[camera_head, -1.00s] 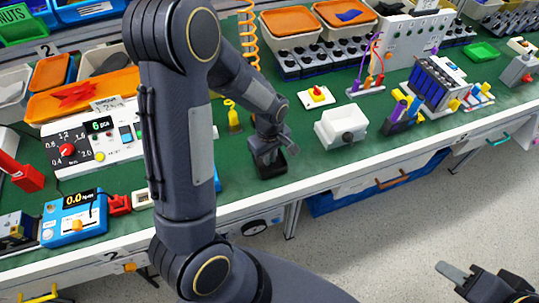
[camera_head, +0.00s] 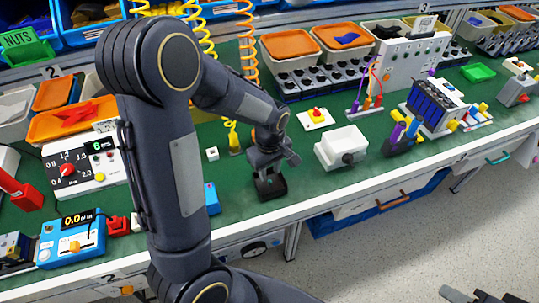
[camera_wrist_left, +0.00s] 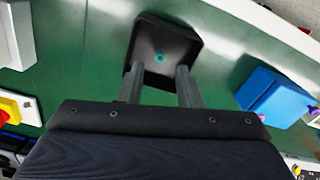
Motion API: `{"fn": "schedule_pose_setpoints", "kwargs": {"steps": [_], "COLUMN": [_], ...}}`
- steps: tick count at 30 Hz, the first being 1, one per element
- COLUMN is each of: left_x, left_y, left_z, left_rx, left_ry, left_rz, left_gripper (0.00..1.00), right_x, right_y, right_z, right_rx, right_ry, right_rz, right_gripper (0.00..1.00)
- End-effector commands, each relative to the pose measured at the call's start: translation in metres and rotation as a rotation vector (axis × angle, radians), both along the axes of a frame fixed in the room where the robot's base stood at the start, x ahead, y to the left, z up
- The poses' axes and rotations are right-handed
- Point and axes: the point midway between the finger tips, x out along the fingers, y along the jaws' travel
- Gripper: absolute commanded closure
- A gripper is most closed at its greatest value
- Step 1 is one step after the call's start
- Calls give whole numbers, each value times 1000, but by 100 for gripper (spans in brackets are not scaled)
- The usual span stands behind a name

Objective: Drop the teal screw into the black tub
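The black tub (camera_head: 270,188) stands on the green bench top near its front edge. In the left wrist view the tub (camera_wrist_left: 190,37) is right beyond my fingertips. The small teal screw (camera_wrist_left: 160,57) shows inside the tub's outline, apparently on its floor, and is a tiny teal spot in the head view (camera_head: 269,181). My left gripper (camera_wrist_left: 159,75) is open, with clear space between its fingers and nothing held. In the head view the left gripper (camera_head: 272,160) is just above the tub. My right gripper (camera_head: 468,295) is cut off at the bottom edge.
A white box (camera_head: 341,147) with a dark knob stands right of the tub. A blue box (camera_head: 211,198) stands left of it, with a small white cube (camera_head: 212,154) behind. A red-and-yellow button unit (camera_head: 315,118) is farther back. Bare green bench surrounds the tub.

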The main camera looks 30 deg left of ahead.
Motion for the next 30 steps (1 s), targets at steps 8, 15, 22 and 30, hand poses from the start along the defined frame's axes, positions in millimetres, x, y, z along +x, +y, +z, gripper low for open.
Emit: {"fn": "schedule_pose_setpoints", "kwargs": {"steps": [8, 15, 22, 30], "left_x": [0, -4, -60, -143], "left_y": [0, 1, -5, -29], "left_z": [58, 81, 122, 151], "left_rx": [-1, -14, -160, -149], "left_ry": [-5, -10, -174, -499], "left_rz": [0, -14, -283, -747], "left_gripper": [68, 68, 68, 68], "right_x": [0, 0, 0, 0], "right_y": [0, 0, 0, 0], "right_z": [2, 2, 2, 2], "right_rx": [0, 0, 0, 0], "right_ry": [0, 0, 0, 0], "right_rz": [0, 0, 0, 0], "right_gripper": [64, 64, 64, 64]}}
